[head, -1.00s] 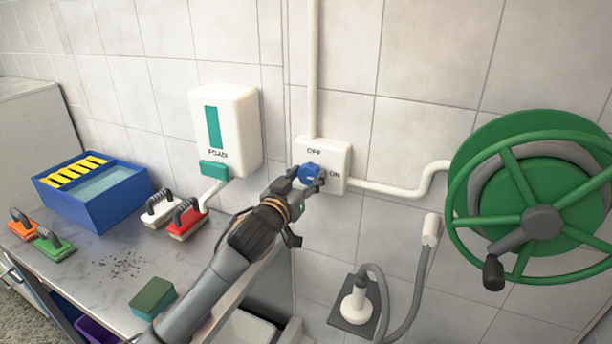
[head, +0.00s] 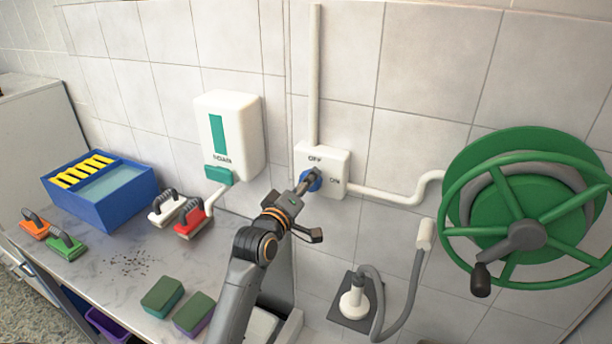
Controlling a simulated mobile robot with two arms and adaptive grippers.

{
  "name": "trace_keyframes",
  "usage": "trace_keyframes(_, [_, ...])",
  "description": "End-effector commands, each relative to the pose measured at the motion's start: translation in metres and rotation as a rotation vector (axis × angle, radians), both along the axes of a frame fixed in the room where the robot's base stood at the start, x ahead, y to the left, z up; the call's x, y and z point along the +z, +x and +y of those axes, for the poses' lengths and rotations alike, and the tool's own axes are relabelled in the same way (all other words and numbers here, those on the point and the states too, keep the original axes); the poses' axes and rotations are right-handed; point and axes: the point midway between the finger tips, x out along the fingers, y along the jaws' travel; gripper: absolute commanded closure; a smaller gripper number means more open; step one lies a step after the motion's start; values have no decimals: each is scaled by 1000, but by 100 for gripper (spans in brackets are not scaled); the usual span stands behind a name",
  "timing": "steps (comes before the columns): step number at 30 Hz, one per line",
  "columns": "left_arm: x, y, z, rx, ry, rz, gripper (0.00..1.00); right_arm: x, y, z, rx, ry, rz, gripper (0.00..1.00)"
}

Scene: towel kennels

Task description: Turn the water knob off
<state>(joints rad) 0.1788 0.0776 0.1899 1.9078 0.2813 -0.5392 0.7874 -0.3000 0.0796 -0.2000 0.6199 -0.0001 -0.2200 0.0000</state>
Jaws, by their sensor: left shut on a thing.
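The blue water knob (head: 308,183) sits on a white wall box (head: 335,163) marked OFF at the top and ON at the right. My left gripper (head: 311,179) is at the knob, shut on it, and its fingers cover part of the knob's face. Which mark the knob points to cannot be made out. My right gripper is not in the view.
A green hose reel (head: 475,207) with a crank is on the wall at right. The counter (head: 88,235) holds a blue bin (head: 122,207), several brushes and sponges. A hose nozzle (head: 353,300) hangs below.

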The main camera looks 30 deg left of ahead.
Motion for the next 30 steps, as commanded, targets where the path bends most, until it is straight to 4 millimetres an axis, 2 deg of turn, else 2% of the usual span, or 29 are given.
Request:
trace_keyframes(3, [3,0,0,2,-114,-5,81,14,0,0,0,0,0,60])
trace_keyframes(15, [1,0,1,1,-434,-26,81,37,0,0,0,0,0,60])
trace_keyframes(30, [-2,0,2,1,-593,-36,81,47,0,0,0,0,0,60])
